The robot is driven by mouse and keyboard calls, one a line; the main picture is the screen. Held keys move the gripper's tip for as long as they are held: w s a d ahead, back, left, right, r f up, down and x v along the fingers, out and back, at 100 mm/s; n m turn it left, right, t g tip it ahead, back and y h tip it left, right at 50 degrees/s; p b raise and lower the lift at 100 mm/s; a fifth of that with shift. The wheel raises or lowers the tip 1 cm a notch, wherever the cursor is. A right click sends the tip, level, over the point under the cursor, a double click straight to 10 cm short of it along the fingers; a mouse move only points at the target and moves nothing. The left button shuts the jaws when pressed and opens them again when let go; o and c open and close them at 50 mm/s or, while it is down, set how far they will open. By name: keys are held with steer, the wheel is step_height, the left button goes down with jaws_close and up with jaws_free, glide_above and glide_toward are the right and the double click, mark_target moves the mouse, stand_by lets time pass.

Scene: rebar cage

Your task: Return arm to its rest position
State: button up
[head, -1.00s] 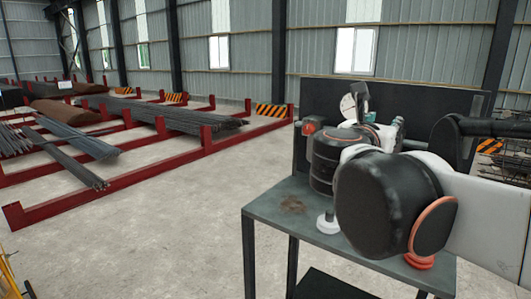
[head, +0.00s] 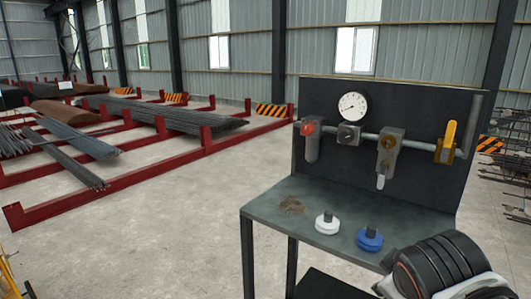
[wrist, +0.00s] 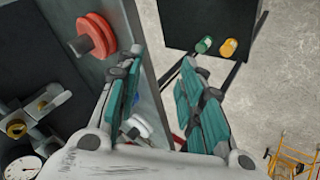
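My arm (head: 440,268) shows in the head view only as dark ribbed and white links at the lower right corner, beside the bench's front right. My gripper (wrist: 164,58) is out of the head view. In the wrist view its two teal-padded fingers stand apart with nothing between them, so it is open and empty. The fingers overlook the bench edge and the floor. A red disc (wrist: 92,37) on the bench lies left of the fingers, apart from them; it does not show in the head view now.
The bench (head: 268,215) holds a white disc (head: 327,223) and a blue disc (head: 369,239). Its back panel (head: 415,105) carries a gauge (head: 353,106) and a yellow-handled valve (head: 447,143). Green (wrist: 203,45) and yellow (wrist: 228,47) items sit lower down. Open floor (head: 150,240) lies left.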

steer(key=s+a+f+m+y, duration=0.3)
steer(key=s+a+f+m, duration=0.15)
steer(key=m, duration=0.25)
step_height(320, 180, down, 41)
steer(key=b, duration=4)
steer(key=shift+w+r+n+b, duration=0.15)
steer(key=shift+w+n+b, duration=0.2)
steer(key=shift+w, duration=0.1)
